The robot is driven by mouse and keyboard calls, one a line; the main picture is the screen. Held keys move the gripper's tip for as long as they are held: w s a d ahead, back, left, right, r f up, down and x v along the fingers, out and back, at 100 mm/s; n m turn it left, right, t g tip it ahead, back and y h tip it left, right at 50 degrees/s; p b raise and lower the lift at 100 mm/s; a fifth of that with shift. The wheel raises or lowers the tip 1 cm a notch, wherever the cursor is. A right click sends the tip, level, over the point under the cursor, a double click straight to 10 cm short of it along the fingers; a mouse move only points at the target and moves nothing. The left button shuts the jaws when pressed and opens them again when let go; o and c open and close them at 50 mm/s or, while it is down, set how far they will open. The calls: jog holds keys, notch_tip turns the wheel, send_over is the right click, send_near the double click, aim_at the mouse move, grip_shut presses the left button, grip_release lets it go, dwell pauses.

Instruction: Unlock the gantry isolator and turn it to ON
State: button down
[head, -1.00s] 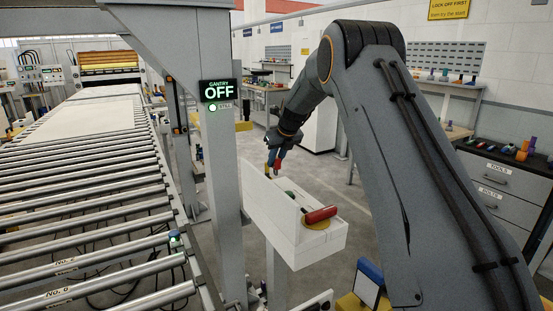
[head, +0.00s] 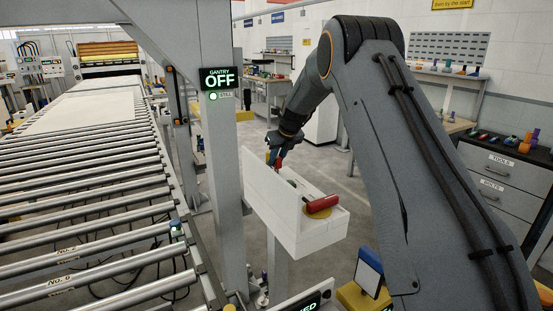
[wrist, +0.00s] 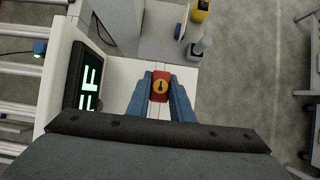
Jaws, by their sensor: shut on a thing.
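The isolator is a red handle (head: 315,204) on a yellow disc (head: 323,211), at the near end of a white box (head: 290,221) in the head view. My gripper (head: 275,161) is at the far left end of that box. In the wrist view, its blue fingers (wrist: 160,96) are shut on a red block with a round yellow face and dark keyhole mark (wrist: 160,86), which looks like a padlock. I cannot tell whether it touches the box. The gantry sign (head: 221,78) reads OFF; part of it shows in the wrist view (wrist: 89,80).
A grey post (head: 222,170) stands just left of the box. The roller conveyor (head: 90,190) fills the left side. A partly cut-off display (head: 309,305) and a yellow-based stand (head: 357,299) are at the bottom. Grey drawers (head: 490,180) stand right.

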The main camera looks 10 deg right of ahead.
aim_at(277, 167)
jog(key=shift+f+b, duration=0.5)
jog(key=shift+f, duration=1.2)
jog(key=c, duration=1.5)
grip_release()
jog(key=shift+b+v, duration=1.25)
jog(key=shift+v, duration=2.65)
jog(key=shift+c, duration=0.3)
